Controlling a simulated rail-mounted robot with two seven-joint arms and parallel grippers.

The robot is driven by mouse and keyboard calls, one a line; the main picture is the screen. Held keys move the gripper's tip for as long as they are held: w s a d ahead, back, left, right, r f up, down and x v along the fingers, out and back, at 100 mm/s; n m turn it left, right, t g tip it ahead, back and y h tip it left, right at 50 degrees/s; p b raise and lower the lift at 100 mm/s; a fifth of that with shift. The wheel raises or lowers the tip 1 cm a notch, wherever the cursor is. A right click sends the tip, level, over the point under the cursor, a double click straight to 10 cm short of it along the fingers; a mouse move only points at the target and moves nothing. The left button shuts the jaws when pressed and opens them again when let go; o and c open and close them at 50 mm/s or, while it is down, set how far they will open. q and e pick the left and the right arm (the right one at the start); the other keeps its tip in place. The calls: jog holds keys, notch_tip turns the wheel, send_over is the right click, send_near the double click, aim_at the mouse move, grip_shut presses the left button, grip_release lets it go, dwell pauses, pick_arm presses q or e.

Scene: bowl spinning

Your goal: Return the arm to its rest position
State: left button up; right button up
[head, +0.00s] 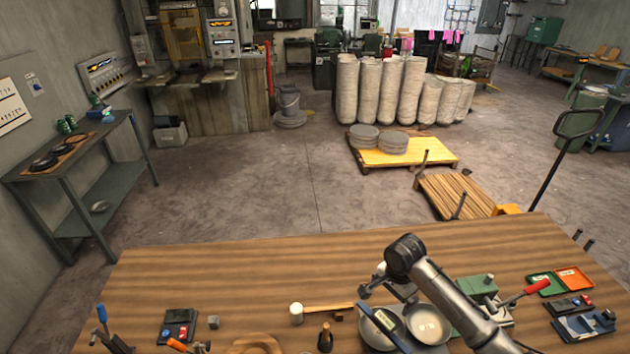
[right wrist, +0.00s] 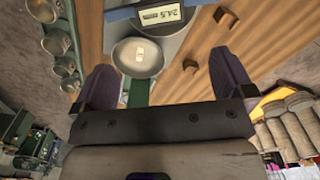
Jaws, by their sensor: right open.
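My right arm reaches in from the lower right over the wooden table (head: 190,265). My right gripper (head: 375,281) is open above the table, with nothing visible between its fingers. It also shows in the right wrist view (right wrist: 165,80), with its two dark fingers spread wide. A scale with a lit display (head: 383,319) is beside the bowl. My left gripper is not in view.
A mallet (head: 296,313) lies left of the scale. The table's back-left area is clear.

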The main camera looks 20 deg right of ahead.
jog(key=w+a+r+n+t+h, duration=0.3)
jog(key=r+n+t, duration=0.4)
jog(key=r+n, duration=0.7)
jog(key=s+a+r+n+t+y, duration=0.1)
jog(key=s+a+n+t+y, duration=0.1)
jog(key=s+a+n+t, duration=0.25)
jog(key=s+a+f+m+g, duration=0.1)
jog(key=s+a+f+g, duration=0.15)
jog(key=s+f, duration=0.65)
jog(key=s+a+f+m+g+y, duration=0.1)
jog(key=s+f+g, duration=0.3)
jog(key=s, duration=0.8)
jog(key=s+a+f+g, duration=0.1)
jog(key=s+a+f, duration=0.1)
jog(key=s+f, duration=0.75)
jog(key=w+r+p+v, duration=0.1)
jog(key=w+p+v, duration=0.1)
jog(key=p+v, duration=1)
jog(key=shift+r+p, duration=0.3)
jog(key=shift+r, duration=0.45)
